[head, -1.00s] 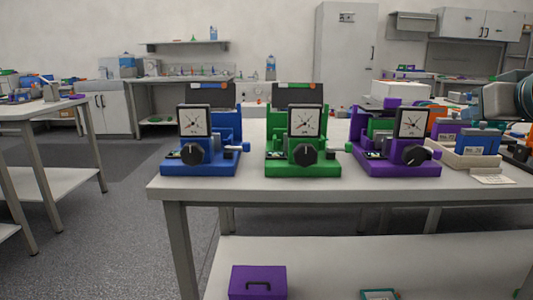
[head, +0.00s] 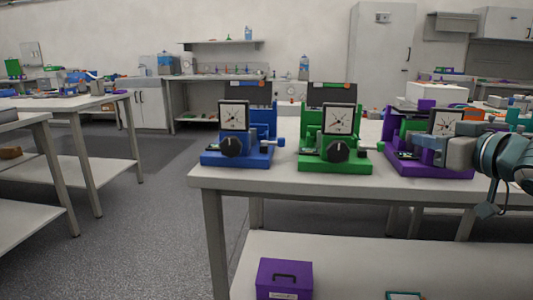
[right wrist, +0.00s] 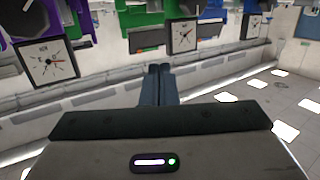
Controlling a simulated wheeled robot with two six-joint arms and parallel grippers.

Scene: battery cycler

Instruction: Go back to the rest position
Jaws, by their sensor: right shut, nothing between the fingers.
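My right gripper (head: 428,149) comes in from the right edge of the head view, in front of the purple cycler (head: 402,155), and hides part of it. In the right wrist view its two fingers (right wrist: 159,70) are pressed together with nothing between them. The green cycler (head: 334,166) and the blue cycler (head: 236,160) stand to the left on the table (head: 290,182). Each cycler has a square dial and a black knob on its front. My left gripper is not in view.
A purple box (head: 284,279) sits on the table's lower shelf (head: 350,262). Other benches (head: 60,104) stand at the left, with open floor (head: 160,215) between. A tall cabinet (head: 381,55) and a wall shelf (head: 222,43) are at the back.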

